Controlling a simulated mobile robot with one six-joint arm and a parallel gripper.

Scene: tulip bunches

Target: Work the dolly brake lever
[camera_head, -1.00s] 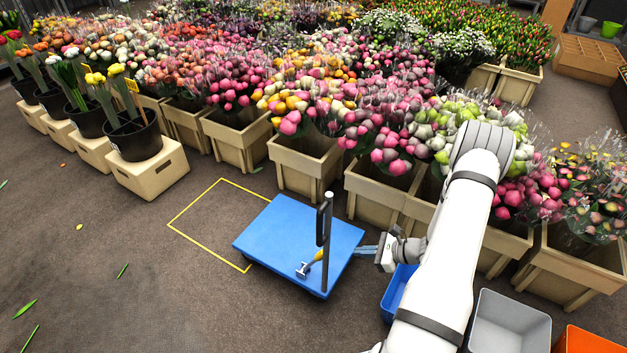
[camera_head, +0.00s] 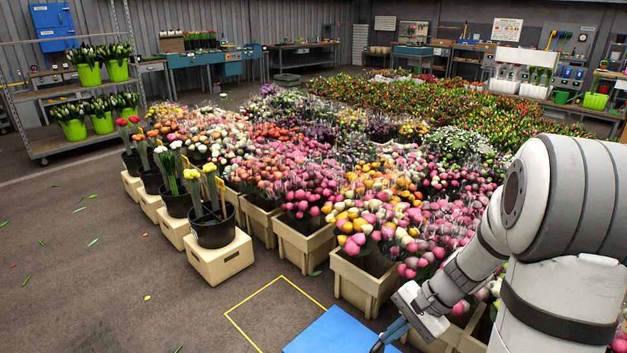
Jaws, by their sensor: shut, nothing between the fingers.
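The blue dolly (camera_head: 330,335) shows only in part, as a flat blue deck cut off by the bottom edge of the head view. Its brake lever and its upright post are out of the frame. My gripper (camera_head: 380,345) is at the bottom edge, by the right side of the deck in the picture. Its blue fingers are shut with nothing between them, and they point down to the left. Whether they touch the dolly cannot be told.
A yellow floor outline (camera_head: 248,305) lies left of the dolly. A wooden flower crate (camera_head: 358,285) stands close behind it, with more crates along the row. A black pot on a cream box (camera_head: 222,262) stands to the left. The left foreground floor is mostly clear.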

